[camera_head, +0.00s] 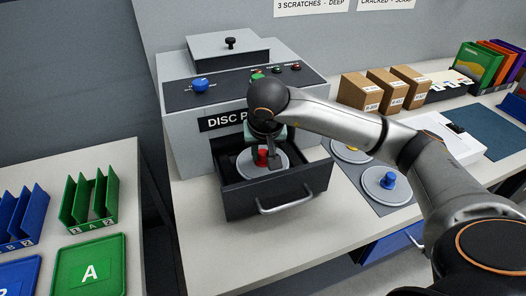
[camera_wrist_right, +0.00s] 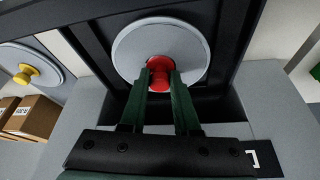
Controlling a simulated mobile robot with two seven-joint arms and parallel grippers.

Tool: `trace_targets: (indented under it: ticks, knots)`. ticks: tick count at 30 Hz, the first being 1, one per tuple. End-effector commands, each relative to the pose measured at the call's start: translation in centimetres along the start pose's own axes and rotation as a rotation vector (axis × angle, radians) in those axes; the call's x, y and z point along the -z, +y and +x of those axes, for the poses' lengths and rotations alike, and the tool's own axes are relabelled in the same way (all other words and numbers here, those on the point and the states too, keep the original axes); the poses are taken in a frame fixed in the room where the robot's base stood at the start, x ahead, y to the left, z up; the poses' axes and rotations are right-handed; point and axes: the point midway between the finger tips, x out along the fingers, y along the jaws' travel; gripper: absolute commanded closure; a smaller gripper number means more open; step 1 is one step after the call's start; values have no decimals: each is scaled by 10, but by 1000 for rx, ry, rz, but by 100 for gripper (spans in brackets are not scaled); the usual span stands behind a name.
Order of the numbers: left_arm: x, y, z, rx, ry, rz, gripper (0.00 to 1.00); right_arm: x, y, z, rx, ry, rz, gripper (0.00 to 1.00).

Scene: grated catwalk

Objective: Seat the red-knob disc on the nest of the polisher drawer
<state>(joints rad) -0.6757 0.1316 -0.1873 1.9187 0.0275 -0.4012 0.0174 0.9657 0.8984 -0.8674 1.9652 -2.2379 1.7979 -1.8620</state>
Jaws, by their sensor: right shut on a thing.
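The red-knob disc (camera_head: 280,168) is a grey disc inside the open polisher drawer (camera_head: 238,201). Its red knob (camera_wrist_right: 160,72) is between the fingers of my right gripper (camera_wrist_right: 161,82), which is shut on it; the disc (camera_wrist_right: 190,42) also shows in the right wrist view. In the head view the right gripper (camera_head: 267,158) reaches down into the drawer from the machine side. The nest under the disc is hidden, so I cannot tell whether the disc rests on it. My left gripper is not in view.
The polisher body (camera_head: 180,128) stands behind the drawer. A blue-knob disc (camera_head: 378,192) and a partly hidden yellow-knob disc (camera_head: 346,153) lie on a dark mat at right. Cardboard boxes (camera_head: 358,93) stand behind. Green (camera_head: 92,268) and blue trays are on the left table.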

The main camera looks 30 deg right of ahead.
Motion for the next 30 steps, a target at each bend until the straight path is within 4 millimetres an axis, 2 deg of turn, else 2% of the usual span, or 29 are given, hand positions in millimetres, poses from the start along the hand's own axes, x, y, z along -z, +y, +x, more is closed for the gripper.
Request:
trace_targets:
  ticks: [7, 20, 21, 30]
  knots:
    - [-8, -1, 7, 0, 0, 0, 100, -4, 0, 10, 1, 1, 1, 100]
    - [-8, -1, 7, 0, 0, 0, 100, -4, 0, 11, 1, 1, 1, 100]
    - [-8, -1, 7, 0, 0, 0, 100, -4, 0, 11, 1, 1, 1, 69]
    - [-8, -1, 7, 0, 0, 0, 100, -4, 0, 11, 1, 0, 1, 35]
